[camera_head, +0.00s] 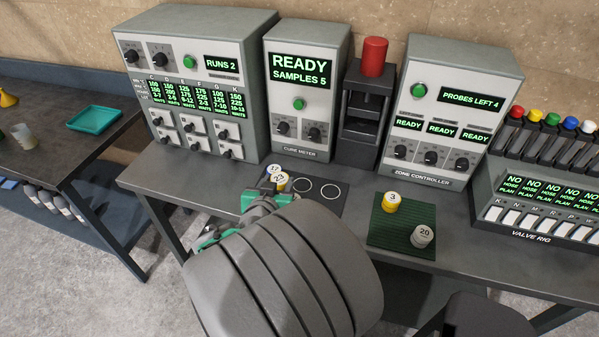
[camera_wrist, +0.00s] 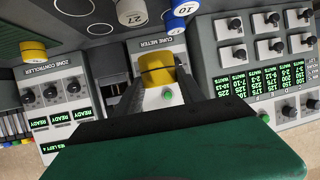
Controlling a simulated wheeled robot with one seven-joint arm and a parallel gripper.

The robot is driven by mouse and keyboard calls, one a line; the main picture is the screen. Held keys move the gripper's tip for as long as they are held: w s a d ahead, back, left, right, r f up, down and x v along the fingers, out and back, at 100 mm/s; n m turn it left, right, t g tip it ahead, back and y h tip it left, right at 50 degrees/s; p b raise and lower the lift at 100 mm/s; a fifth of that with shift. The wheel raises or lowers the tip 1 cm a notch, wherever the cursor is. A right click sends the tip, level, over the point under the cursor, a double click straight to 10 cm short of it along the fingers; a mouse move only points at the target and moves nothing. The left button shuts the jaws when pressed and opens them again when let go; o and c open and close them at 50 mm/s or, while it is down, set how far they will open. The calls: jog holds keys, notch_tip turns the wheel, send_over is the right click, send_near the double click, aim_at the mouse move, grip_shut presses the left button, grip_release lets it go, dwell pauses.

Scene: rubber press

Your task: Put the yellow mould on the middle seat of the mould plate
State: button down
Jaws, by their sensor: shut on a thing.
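My gripper (camera_head: 272,190) is shut on a yellow mould (camera_head: 281,181) with a pale numbered top, over the left part of the dark mould plate (camera_head: 318,207). In the wrist view the held yellow mould (camera_wrist: 157,70) is in the jaws. The plate's middle seat (camera_head: 303,187) and right seat (camera_head: 331,191) show as bare pale rings. The plate's left part is mostly hidden by my gripper and moulds. Another yellow mould (camera_head: 391,201), marked 3, stands on the green mat (camera_head: 388,230).
The cure meter (camera_head: 300,95) and the press with a red top (camera_head: 373,60) stand behind the plate.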

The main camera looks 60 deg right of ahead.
jog(key=s+d+m+g, duration=0.2)
jog(key=s, duration=0.4)
jog(key=shift+h, duration=0.3)
jog(key=w+d+f+b, duration=0.2)
jog(key=d, duration=0.1)
jog(key=w+d+f+b, duration=0.2)
jog(key=d+f+b, duration=0.1)
jog(key=d, duration=0.1)
jog(key=w+d+f+b, duration=0.2)
jog(key=d+f+b, duration=0.1)
jog(key=d, duration=0.1)
jog(key=shift+d+f, duration=0.1)
jog(key=shift+d, duration=0.15)
jog(key=shift+w+d+f+b, duration=0.15)
jog(key=shift+f+b, duration=0.45)
jog(key=shift+f, duration=0.3)
jog(key=shift+w+d+f+b, duration=0.15)
jog(key=shift+f+b, duration=0.4)
jog(key=shift+f, duration=0.3)
jog(key=shift+s, duration=0.15)
jog(key=shift+f, duration=0.2)
jog(key=c, duration=0.7)
grip_release()
jog(key=shift+r, duration=0.1)
